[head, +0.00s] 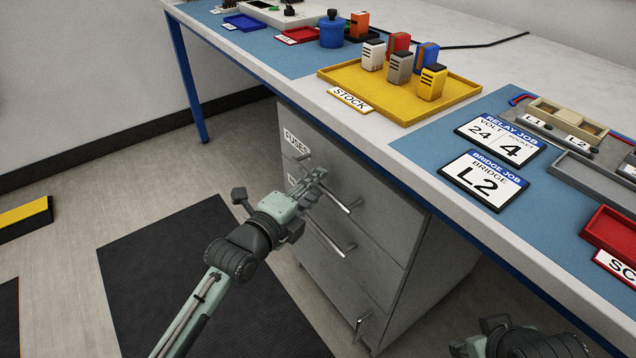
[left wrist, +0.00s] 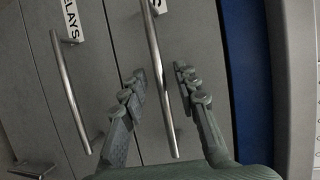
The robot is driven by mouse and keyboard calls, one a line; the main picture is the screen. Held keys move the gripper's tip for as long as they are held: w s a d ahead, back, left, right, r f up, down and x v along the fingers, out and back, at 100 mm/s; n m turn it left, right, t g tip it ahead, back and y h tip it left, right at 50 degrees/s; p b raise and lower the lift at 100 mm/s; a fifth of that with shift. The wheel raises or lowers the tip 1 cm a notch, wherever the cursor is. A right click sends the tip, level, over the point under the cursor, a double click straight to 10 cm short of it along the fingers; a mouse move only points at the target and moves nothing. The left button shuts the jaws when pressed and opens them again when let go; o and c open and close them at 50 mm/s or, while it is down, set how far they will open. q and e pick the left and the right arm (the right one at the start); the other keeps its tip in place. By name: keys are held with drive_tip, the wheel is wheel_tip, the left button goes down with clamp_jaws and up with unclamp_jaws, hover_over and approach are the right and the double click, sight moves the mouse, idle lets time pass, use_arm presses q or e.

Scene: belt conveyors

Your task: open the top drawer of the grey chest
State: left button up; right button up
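The grey chest (head: 385,225) stands under the workbench, its drawers looking shut. The top drawer carries a FUSES label (head: 296,142) and a long metal bar handle (head: 345,207). My left gripper (head: 316,184) is at that handle and hides part of it. In the left wrist view the top handle (left wrist: 166,110) runs between the two spread fingers of the left gripper (left wrist: 161,75), with gaps seen beside it. A second drawer's handle (left wrist: 72,95), by the RELAYS label (left wrist: 72,22), lies to the left. My right gripper (head: 520,343) is cut off at the bottom edge.
The workbench top overhangs the chest, with a blue front edge (head: 470,232). On it are a yellow STOCK tray (head: 455,92) with several blocks, job cards (head: 484,180) and a red tray (head: 612,233). A black mat (head: 150,270) lies on the open floor left of the chest.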

use_arm(q)
drive_tip(key=shift+w+d+f, duration=0.1)
drive_tip(key=shift+w+d, duration=0.2)
drive_tip(key=shift+w, duration=0.2)
clamp_jaws()
